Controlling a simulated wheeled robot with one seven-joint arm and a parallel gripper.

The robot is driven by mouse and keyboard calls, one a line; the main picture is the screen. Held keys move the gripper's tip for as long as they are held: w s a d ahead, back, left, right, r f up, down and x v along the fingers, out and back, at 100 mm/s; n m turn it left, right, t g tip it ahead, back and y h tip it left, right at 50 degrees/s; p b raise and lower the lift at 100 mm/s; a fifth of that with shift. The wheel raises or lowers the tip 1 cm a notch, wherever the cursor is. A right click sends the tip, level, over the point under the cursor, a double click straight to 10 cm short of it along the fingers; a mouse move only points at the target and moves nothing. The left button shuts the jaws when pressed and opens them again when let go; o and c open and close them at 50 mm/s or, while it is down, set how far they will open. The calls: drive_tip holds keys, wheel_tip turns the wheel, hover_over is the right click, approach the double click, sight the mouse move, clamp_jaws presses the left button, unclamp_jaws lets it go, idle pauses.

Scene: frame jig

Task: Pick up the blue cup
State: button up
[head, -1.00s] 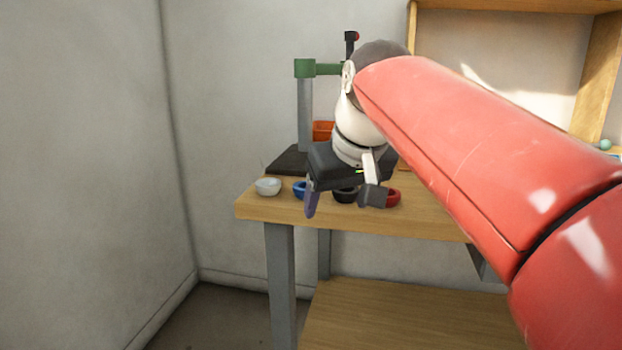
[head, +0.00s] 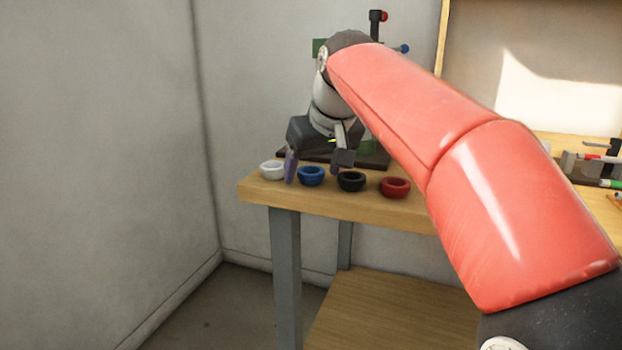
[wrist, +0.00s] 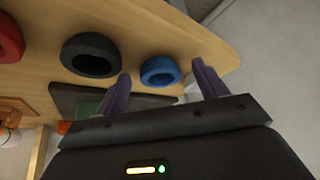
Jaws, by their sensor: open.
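The blue cup (head: 311,176) stands on the wooden table near its front left end, between a white cup (head: 272,170) and a black cup (head: 351,181). My gripper (head: 317,161) is open and empty, just above and behind the row of cups. In the wrist view the blue cup (wrist: 160,71) shows between the two purple fingers of my gripper (wrist: 162,85), a little beyond their tips. No contact with the cup shows.
A red cup (head: 395,187) stands at the right end of the row; it also shows in the wrist view (wrist: 8,40). A dark base plate (head: 375,160) of a stand lies behind my gripper. The table's left and front edges (head: 300,207) are close to the cups.

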drive_tip(key=shift+f, duration=0.1)
drive_tip(key=c, duration=1.1)
drive_tip(key=shift+o, duration=0.2)
